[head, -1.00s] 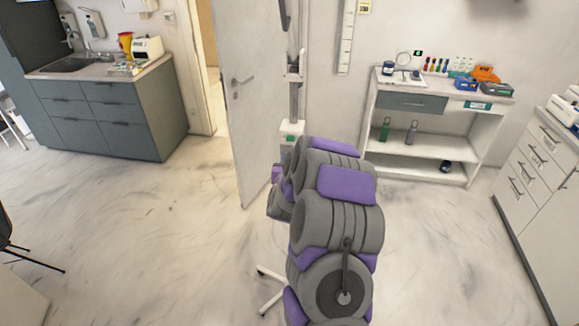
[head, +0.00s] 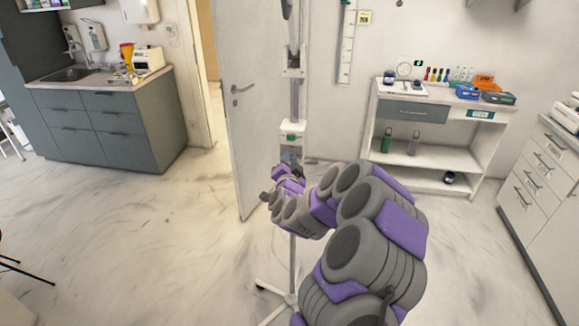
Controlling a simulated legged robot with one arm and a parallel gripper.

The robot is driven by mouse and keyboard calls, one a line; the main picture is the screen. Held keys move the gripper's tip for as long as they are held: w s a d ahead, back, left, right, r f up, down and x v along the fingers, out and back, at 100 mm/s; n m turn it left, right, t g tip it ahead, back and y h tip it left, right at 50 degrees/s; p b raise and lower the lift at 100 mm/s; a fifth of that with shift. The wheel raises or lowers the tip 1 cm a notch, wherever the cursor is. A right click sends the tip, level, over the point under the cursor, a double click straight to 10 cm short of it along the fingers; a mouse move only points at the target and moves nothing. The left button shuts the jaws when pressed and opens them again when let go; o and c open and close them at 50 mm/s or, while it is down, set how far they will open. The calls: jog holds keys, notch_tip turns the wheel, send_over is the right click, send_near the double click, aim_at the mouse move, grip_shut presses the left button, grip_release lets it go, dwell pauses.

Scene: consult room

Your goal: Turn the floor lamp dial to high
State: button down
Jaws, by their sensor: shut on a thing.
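The floor lamp (head: 296,95) stands in front of the half-open door. My gripper (head: 284,174) is at the pole just below the box. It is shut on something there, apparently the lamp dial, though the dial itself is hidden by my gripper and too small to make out. Its setting cannot be read. The lamp head is out of the picture at the top.
The door (head: 250,100) stands close behind the lamp. A white shelf unit (head: 375,130) with small items is at the right, grey sink cabinets (head: 118,130) at the left, and white drawers (head: 540,190) at far right.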

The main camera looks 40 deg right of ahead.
dwell(0.6)
jog(key=c, duration=0.9)
grip_release()
jog(key=shift+d, duration=0.2)
jog(key=shift+o, duration=0.2)
jog(key=shift+a, duration=0.15)
